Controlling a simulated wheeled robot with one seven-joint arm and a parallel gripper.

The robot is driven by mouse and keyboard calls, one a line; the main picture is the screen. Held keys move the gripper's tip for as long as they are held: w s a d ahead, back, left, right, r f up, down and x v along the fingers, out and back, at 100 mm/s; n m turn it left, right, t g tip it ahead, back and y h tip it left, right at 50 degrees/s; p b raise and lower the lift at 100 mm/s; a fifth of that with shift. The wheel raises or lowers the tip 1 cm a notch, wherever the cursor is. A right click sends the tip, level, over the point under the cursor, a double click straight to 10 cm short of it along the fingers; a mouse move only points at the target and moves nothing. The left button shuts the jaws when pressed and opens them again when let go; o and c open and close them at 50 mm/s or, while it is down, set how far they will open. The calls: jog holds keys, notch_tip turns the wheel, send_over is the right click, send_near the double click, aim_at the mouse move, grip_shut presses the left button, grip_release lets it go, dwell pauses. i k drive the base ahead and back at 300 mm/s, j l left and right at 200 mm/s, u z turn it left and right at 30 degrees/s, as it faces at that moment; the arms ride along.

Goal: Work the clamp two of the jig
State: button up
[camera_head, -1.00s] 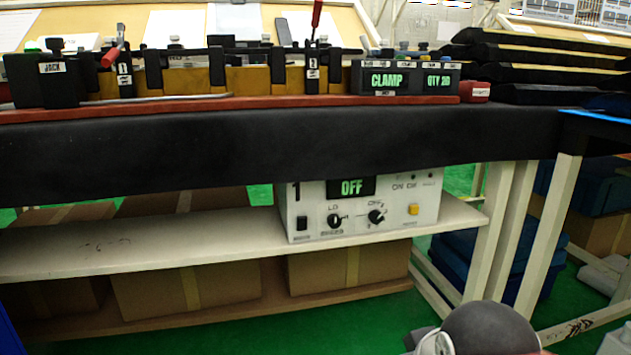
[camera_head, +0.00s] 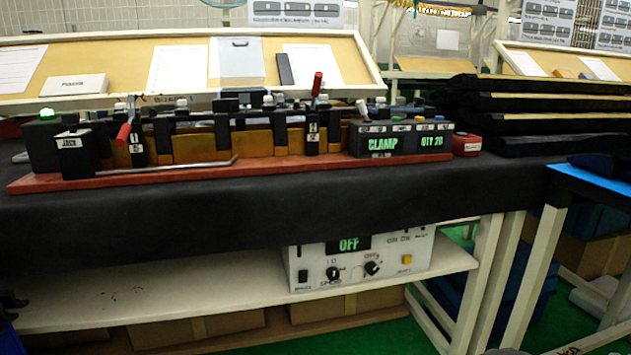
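The long jig (camera_head: 230,168) lies on the black-covered bench, on a red base. It carries two lever clamps with small white labels that are too small to read surely. The right-hand clamp (camera_head: 313,133) has its red handle (camera_head: 317,84) standing nearly upright. The left-hand clamp (camera_head: 137,145) has its red handle (camera_head: 123,134) tilted down to the left. A display (camera_head: 383,144) at the jig's right end reads CLAMP, and beside it another (camera_head: 431,141) reads QTY 20. My gripper is not in view.
A box marked JACK (camera_head: 75,154) stands at the jig's left end, near a green light (camera_head: 47,113). A small red box (camera_head: 466,144) sits to its right, before stacked black trim pieces (camera_head: 540,103). A control unit (camera_head: 360,262) reading OFF is on the shelf below.

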aim_at(317, 82)
jog(key=i+j+z, duration=0.2)
jog(key=j, duration=0.25)
jog(key=i+j+z, duration=0.1)
jog(key=j+z, duration=0.15)
jog(key=j, duration=0.2)
jog(key=j+z, duration=0.2)
jog(key=j, duration=0.25)
jog(key=i+j+z, duration=0.2)
jog(key=j, duration=0.35)
jog(key=k+l, duration=0.05)
jog(key=k, duration=0.05)
